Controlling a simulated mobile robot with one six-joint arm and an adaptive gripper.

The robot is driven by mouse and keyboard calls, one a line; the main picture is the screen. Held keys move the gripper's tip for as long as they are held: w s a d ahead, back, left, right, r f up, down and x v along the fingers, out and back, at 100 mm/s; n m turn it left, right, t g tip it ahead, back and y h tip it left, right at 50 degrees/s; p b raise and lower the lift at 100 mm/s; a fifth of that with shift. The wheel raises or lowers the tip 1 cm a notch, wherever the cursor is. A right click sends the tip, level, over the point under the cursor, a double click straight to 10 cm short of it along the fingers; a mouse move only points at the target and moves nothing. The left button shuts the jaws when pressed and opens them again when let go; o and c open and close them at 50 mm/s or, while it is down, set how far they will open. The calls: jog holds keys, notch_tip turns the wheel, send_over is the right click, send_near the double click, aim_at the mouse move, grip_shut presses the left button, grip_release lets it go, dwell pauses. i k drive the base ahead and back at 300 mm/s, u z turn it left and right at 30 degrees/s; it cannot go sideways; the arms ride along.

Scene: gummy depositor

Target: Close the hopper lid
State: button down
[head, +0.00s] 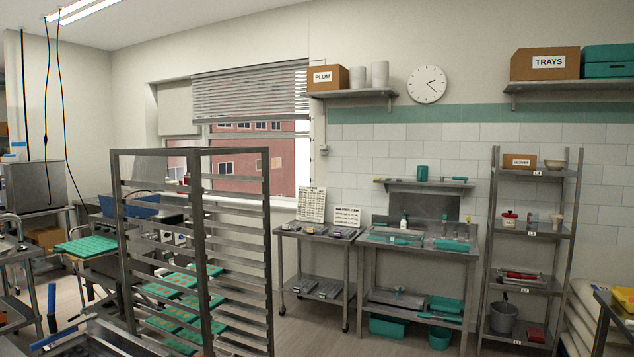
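I cannot pick out a hopper lid for certain in the head view. A steel box-shaped unit (34,187) stands at the far left, with dark cables hanging near it. I cannot tell whether it is the hopper. At the bottom left, a steel frame with blue handles (62,333) is cut off by the picture's lower edge. I cannot tell what it belongs to. My gripper is not in view.
A tall steel rack (202,250) holding green trays (180,312) stands at centre left. A wheeled cart (316,264), a steel workbench (420,250) and a shelf unit (530,230) line the back wall. Open floor (385,346) shows in front of them.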

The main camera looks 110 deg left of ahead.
aim_at(160, 164)
jog(key=u, duration=0.05)
jog(key=k, duration=0.15)
jog(key=u, duration=3.1)
jog(key=i, duration=1.55)
